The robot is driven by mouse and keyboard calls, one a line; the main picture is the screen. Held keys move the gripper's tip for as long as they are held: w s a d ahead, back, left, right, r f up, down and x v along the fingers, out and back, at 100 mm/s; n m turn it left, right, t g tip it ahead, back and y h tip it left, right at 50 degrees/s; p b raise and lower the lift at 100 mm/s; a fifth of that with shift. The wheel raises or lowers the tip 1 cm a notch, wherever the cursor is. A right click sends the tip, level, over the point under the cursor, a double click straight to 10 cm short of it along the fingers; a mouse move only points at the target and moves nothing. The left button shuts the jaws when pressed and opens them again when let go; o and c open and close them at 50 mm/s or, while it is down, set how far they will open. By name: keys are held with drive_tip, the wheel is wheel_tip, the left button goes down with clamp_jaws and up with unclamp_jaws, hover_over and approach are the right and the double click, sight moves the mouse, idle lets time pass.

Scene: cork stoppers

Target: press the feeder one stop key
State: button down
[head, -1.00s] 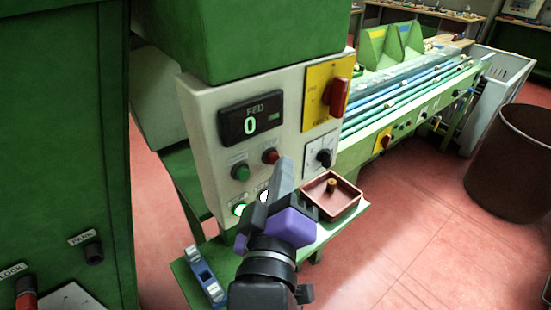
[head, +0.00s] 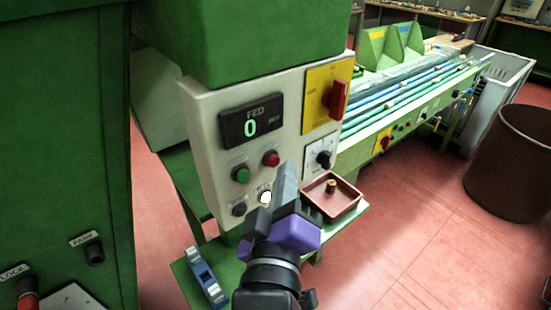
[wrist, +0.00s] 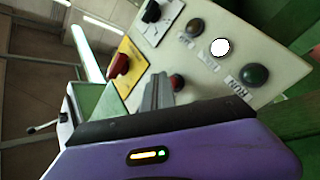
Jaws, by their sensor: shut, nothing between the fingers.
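The feeder panel (head: 205,130) is a pale box with a FED display (head: 251,123) reading 0. A red round button (head: 271,158) sits below the display, right of a green one (head: 240,174); I cannot read their labels. The red button also shows in the wrist view (wrist: 177,83). My gripper (head: 285,170) is shut and empty, its fingertips just below and right of the red button. In the wrist view the tips (wrist: 160,80) overlap the panel beside that button. I see no clear contact. A dark round lamp (head: 239,209) sits below the green button.
A red rotary switch (head: 336,99) on a yellow plate and a black rotary knob (head: 324,158) are at the panel's right. A white disc (head: 266,197) shows lower on it. A small reddish tray (head: 325,207) and a blue-white item (head: 204,275) rest on the green ledge.

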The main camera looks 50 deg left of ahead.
drive_tip(key=shift+d, duration=0.2)
drive_tip(key=shift+s+d+p, duration=0.15)
drive_tip(key=shift+d+p, duration=0.35)
drive_tip(key=shift+d, duration=0.8)
drive_tip(key=shift+s+d+p, duration=0.1)
drive_tip(key=shift+d+p, duration=0.35)
drive_tip(key=shift+d, duration=0.8)
